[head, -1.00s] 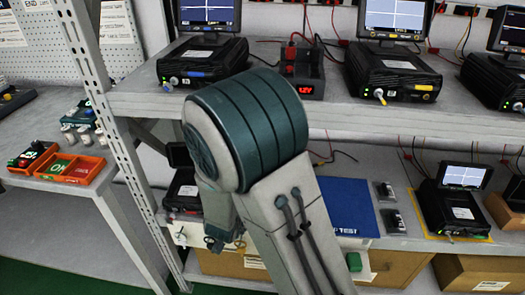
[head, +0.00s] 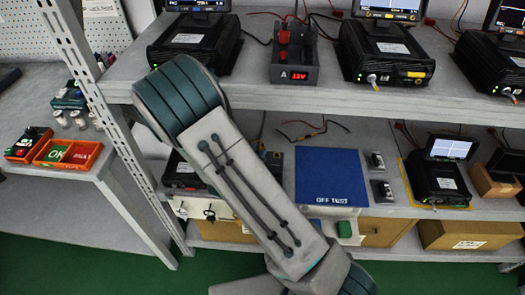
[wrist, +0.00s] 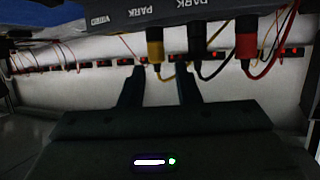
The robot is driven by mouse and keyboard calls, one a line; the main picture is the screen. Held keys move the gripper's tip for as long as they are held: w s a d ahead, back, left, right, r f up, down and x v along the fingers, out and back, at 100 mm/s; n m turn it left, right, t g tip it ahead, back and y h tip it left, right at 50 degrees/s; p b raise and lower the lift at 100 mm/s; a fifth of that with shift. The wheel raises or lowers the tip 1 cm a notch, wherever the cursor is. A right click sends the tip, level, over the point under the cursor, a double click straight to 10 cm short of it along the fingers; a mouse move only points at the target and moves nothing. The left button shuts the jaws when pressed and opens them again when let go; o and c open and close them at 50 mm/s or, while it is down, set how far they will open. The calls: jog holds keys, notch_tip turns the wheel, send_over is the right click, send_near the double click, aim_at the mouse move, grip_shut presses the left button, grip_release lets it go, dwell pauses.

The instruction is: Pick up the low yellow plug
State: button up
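In the wrist view, a yellow plug (wrist: 155,48) sits at the edge of a grey panel marked PARK (wrist: 185,8), with a thin yellow wire trailing from it. My gripper (wrist: 159,70) is open, its two dark fingers apart. The yellow plug appears in line with the gap between the fingertips; I cannot tell whether either finger touches it. A black plug (wrist: 197,42) is just right of the right finger, and a red plug (wrist: 246,45) is farther right. My gripper is not visible in the head view.
A strip with red lights (wrist: 92,64) runs along the wall behind. In the head view, black test units (head: 386,52) stand on the upper shelf (head: 330,100). A blue OFF TEST mat (head: 331,175) lies on the lower shelf. Orange bins (head: 68,154) stand at left.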

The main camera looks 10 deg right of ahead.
aim_at(262, 148)
jog(key=shift+s+f+x, duration=0.1)
jog(key=shift+f+x, duration=0.1)
jog(key=shift+x, duration=1.2)
jog(key=shift+s+f+x, duration=0.1)
jog(key=shift+f+x, duration=0.05)
jog(key=shift+x, duration=1.2)
jog(key=c, duration=0.6)
